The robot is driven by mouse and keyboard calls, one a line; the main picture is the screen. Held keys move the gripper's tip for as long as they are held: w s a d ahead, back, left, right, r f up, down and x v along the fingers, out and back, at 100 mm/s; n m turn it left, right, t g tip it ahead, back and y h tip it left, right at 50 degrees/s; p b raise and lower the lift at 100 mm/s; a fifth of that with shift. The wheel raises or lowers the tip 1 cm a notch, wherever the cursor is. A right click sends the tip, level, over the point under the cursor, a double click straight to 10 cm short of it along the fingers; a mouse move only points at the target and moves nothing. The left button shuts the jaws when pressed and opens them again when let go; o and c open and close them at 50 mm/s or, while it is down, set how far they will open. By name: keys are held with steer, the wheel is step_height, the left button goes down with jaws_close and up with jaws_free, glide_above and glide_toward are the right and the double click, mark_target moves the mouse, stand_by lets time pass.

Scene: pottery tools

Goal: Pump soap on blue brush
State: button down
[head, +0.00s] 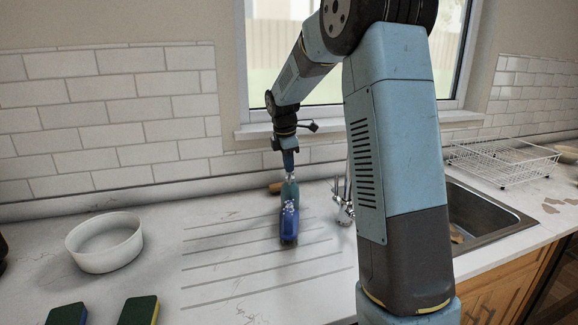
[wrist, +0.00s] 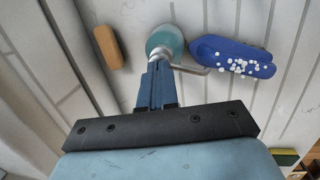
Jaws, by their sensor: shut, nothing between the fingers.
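The blue brush (head: 288,227) lies on the counter, just in front of the soap bottle in the head view. White blobs of soap show on it, and in the wrist view the blobs sit on the blue brush (wrist: 215,52) below the end of the pump spout. The teal soap bottle (head: 290,193) stands upright; its round top also shows in the wrist view (wrist: 165,37). My gripper (head: 289,170) is shut and empty, pointing down directly over the pump head. In the wrist view my gripper (wrist: 158,75) hides part of the pump; I cannot tell whether they touch.
A wooden piece (wrist: 107,47) lies beside the bottle. A white bowl (head: 104,243) and sponges (head: 139,311) are at the left of the counter. The faucet (head: 343,202) stands close to the bottle's right. The sink (head: 476,221) and wire rack (head: 500,163) are farther right.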

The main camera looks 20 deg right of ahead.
step_height(320, 180, up, 13)
steer(key=s+a, duration=0.1)
steer(key=shift+s+a, duration=0.25)
steer(key=shift+a, duration=0.1)
stand_by(1.3)
steer(key=s+a+r+m+t, duration=0.1)
steer(key=s+r+m+t, duration=0.15)
steer(key=s+m, duration=1.15)
steer(key=s+f+m+t, duration=0.1)
steer(key=s+f+m, duration=0.1)
steer(key=s, duration=0.9)
steer(key=s+a+f+m+y, duration=0.1)
steer(key=s+f, duration=0.3)
steer(key=s, duration=0.8)
steer(key=shift+f+m+t, duration=0.25)
steer(key=shift+m+t, duration=0.1)
steer(key=shift+m, duration=0.15)
